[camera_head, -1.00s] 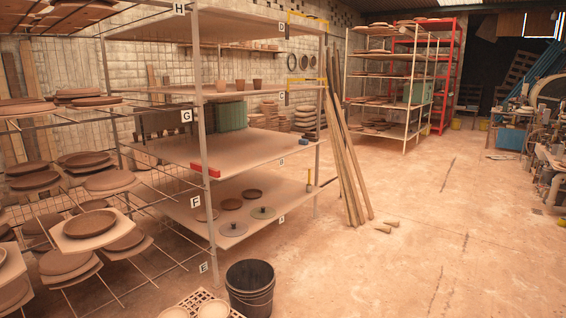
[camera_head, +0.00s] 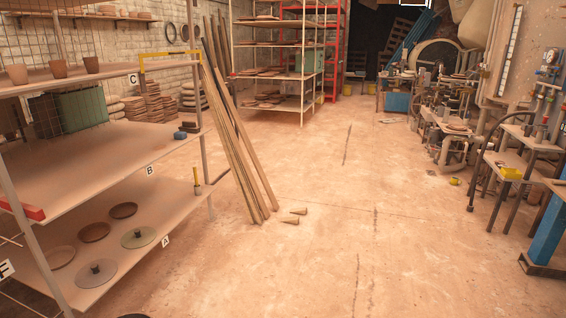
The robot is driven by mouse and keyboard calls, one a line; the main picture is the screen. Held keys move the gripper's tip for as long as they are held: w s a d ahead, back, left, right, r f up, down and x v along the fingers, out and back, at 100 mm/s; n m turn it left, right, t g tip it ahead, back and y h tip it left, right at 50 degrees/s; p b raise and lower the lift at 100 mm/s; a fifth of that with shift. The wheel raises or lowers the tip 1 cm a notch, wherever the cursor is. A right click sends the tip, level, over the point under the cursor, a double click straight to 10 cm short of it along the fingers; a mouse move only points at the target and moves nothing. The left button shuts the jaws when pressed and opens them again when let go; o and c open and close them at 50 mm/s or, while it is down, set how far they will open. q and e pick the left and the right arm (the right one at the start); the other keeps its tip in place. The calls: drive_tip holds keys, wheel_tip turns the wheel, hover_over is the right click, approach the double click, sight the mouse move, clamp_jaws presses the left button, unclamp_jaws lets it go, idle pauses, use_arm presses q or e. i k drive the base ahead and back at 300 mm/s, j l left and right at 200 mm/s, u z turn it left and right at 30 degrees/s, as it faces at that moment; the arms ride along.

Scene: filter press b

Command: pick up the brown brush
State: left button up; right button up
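I cannot make out a brown brush for certain in the head view. A small upright item with a yellow stick-like top (camera_head: 196,181) stands at the right end of the lowest shelf A; it is too small to identify. A blue block (camera_head: 180,136) and a dark item (camera_head: 188,127) lie at the right end of shelf B. Neither of my grippers is in view.
The shelf rack (camera_head: 120,147) fills the left, with plates and lidded discs on its lowest shelf. Machinery (camera_head: 455,125) stands right. The middle floor is clear.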

sight(187, 126)
drive_tip(key=i+l, duration=0.1)
drive_tip(key=i, duration=0.6)
drive_tip(key=i+l+u, duration=0.1)
drive_tip(key=i, duration=0.55)
drive_tip(key=i+l, duration=0.2)
drive_tip(key=i, duration=0.5)
drive_tip(key=i+j+u, duration=0.1)
drive_tip(key=i+u, duration=0.2)
drive_tip(key=i, duration=0.2)
drive_tip(key=i+u, duration=0.25)
drive_tip(key=i, duration=0.2)
drive_tip(key=i+l+u, duration=0.15)
drive_tip(key=i+u, duration=0.15)
drive_tip(key=i, duration=0.2)
drive_tip(key=i+l+u, duration=0.3)
drive_tip(key=i, duration=0.2)
drive_tip(key=j, duration=0.1)
